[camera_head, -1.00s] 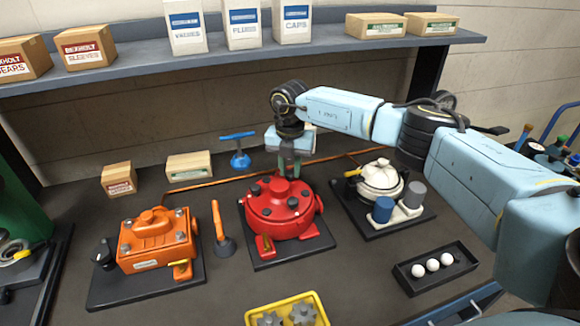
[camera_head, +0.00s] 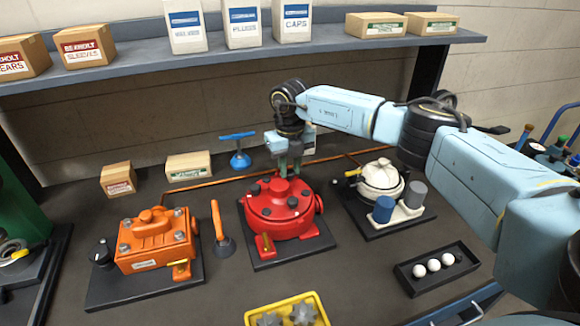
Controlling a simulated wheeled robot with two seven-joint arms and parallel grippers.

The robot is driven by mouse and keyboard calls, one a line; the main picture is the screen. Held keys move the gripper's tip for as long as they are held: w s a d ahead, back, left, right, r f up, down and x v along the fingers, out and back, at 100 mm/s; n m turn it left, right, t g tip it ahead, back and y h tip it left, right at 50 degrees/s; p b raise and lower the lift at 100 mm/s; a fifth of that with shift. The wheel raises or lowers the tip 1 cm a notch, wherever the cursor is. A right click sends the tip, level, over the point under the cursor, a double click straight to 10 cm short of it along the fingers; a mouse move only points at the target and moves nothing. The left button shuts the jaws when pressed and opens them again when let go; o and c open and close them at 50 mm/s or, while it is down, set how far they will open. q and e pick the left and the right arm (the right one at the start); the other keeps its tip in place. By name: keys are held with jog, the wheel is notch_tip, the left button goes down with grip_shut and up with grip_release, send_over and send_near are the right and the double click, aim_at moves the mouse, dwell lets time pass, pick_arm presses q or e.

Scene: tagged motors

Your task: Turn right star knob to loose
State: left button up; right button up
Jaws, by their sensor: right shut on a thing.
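The red round motor (camera_head: 282,212) sits on its dark base plate in the middle of the bench, with several small dark knobs on its top and rim. My right gripper (camera_head: 289,170) reaches down from above at the back of this motor. Its fingers are shut on a small knob at the motor's back edge. The fingers hide most of that knob, so I cannot make out its star shape or how far it is turned. My left gripper is not in view.
An orange motor (camera_head: 154,246) stands to the left, with an orange-handled tool (camera_head: 219,230) between it and the red motor. A cream motor (camera_head: 380,177) stands to the right. A blue T-handle (camera_head: 239,150) is behind. A black tray (camera_head: 415,284) holds white balls.

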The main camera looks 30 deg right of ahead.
aim_at(290, 172)
jog(key=shift+s+f, duration=0.15)
jog(key=shift+f, duration=0.1)
jog(key=o, duration=1)
jog(key=shift+r, duration=0.1)
notch_tip(290, 172, up, 12)
jog(key=shift+b, duration=0.3)
